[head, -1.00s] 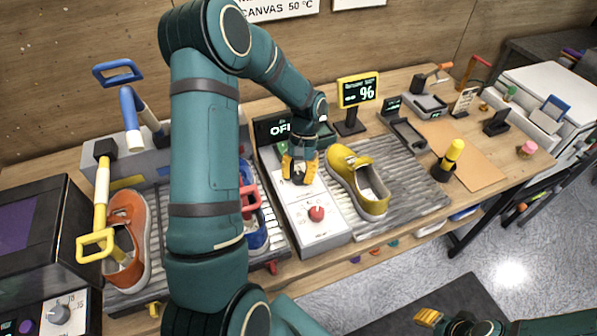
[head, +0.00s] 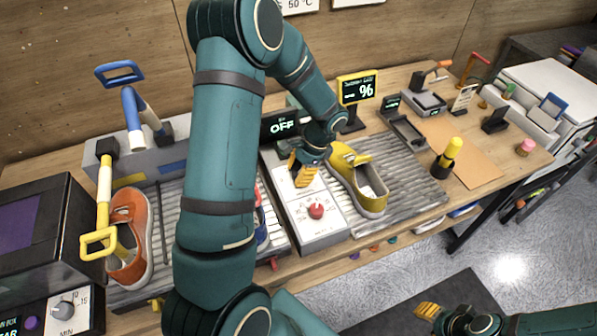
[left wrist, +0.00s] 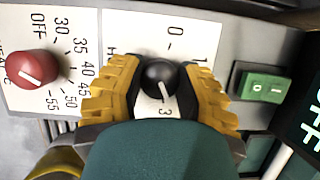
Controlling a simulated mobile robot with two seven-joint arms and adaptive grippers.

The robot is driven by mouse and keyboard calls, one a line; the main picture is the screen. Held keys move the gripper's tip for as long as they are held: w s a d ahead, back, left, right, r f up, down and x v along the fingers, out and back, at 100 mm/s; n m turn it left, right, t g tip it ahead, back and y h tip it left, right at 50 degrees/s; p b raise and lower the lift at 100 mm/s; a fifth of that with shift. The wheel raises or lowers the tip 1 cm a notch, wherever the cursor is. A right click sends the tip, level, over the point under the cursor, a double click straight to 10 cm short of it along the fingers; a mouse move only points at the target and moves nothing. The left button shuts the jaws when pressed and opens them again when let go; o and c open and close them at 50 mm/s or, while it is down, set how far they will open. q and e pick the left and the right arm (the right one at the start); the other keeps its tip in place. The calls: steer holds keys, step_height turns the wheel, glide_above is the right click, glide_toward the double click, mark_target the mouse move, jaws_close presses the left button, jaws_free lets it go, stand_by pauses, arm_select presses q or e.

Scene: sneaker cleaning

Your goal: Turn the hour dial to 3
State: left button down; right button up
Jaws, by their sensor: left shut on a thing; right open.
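The black hour dial (left wrist: 158,79) sits on a white panel in the left wrist view. Its white pointer line aims toward the printed 3, slightly to the right of straight down. My left gripper (left wrist: 160,88) has its yellow fingers on both sides of the dial and is shut on it. Marks 0, 1 and 3 show around it; part of the scale is hidden by the fingers. In the head view my left gripper (head: 304,172) covers the dial on the control box (head: 322,237). My right gripper (head: 428,311) is open and empty at the lower right, away from the table.
A red temperature dial (left wrist: 33,70) and a green switch (left wrist: 262,87) flank the hour dial. A display reading OFF (head: 282,126) stands behind the box. A yellow sneaker (head: 368,195) lies close on the right, an orange one (head: 130,225) at far left.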

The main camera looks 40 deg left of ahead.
arm_select(q)
steer(key=shift+s+f+m+y, duration=0.1)
steer(key=shift+m+y, duration=0.1)
steer(key=shift+m, duration=0.4)
steer(key=shift+s+f+m+y, duration=0.1)
steer(key=shift+m+y, duration=0.1)
steer(key=shift+m, duration=0.4)
steer(key=c, duration=0.6)
jaws_free()
steer(key=shift+r, duration=0.1)
steer(key=shift+w+r, duration=0.1)
steer(key=shift+w, duration=0.05)
steer(key=shift+w+d+r+t, duration=0.1)
steer(key=shift+r+t, duration=0.2)
steer(key=v, duration=1.1)
steer(key=shift+d+r, duration=0.1)
